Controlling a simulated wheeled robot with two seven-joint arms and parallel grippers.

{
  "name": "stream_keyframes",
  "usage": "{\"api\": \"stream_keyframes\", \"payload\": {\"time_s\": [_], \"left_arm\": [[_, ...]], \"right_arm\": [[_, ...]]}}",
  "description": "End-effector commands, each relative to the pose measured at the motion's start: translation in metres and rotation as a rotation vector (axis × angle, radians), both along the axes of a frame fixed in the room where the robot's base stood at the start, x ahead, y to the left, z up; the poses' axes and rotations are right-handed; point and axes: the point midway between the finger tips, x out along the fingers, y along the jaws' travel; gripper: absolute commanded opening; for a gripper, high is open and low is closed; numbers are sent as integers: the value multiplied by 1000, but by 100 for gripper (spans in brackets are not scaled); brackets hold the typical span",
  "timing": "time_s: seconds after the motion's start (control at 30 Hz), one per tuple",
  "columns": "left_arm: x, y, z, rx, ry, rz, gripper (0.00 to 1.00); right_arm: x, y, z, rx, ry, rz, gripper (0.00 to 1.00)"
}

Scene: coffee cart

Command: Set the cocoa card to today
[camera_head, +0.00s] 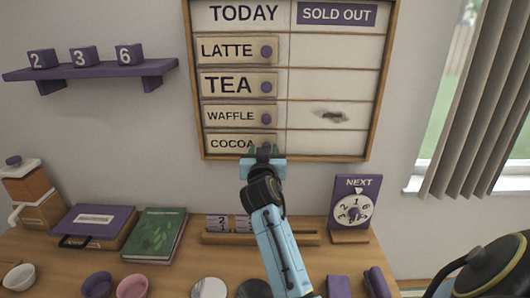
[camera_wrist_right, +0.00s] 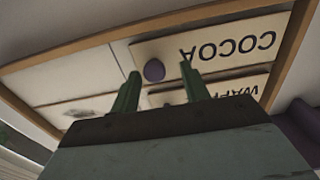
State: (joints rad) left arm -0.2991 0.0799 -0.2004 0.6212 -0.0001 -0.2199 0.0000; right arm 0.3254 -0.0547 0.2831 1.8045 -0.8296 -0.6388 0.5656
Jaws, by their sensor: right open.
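The cocoa card (camera_head: 232,143) is in the bottom row of the wall board, in the left column under TODAY (camera_head: 243,13). Its purple knob is partly hidden by my gripper in the head view. In the right wrist view the card (camera_wrist_right: 215,45) appears upside down, with its purple knob (camera_wrist_right: 154,70) between my fingers. My right gripper (camera_head: 264,151) is open, its green fingertips on either side of the knob; I cannot tell whether they touch it. The SOLD OUT column (camera_head: 336,14) holds no cards. My left gripper is not in view.
Latte (camera_head: 225,50), tea (camera_head: 228,85) and waffle (camera_head: 230,116) cards sit above in the TODAY column. A dark smudge (camera_head: 330,115) marks the waffle row's right cell. Below, the counter holds a card rack (camera_head: 302,238), a NEXT dial (camera_head: 352,205) and a green book (camera_head: 155,234).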

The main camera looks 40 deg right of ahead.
Motion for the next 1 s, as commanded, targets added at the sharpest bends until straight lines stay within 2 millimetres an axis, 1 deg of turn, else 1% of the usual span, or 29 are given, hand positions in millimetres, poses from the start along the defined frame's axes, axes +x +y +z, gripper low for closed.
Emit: {"api": "stream_keyframes", "payload": {"time_s": [0.23, 0.37, 0.47, 0.8, 0.9, 1.0], "left_arm": [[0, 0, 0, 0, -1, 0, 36], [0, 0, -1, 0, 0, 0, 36], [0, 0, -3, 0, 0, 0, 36], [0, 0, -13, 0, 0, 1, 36], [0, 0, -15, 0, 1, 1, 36], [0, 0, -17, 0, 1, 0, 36]], "right_arm": [[-1, 0, 0, -1, 1, -2, 45], [-7, 5, -1, -1, 1, -1, 45], [-18, 15, -1, 2, -1, -1, 45], [-74, 64, -3, 3, 1, -1, 45], [-87, 75, -2, 3, 0, 0, 45], [-95, 82, -2, 1, 0, -1, 45]]}}
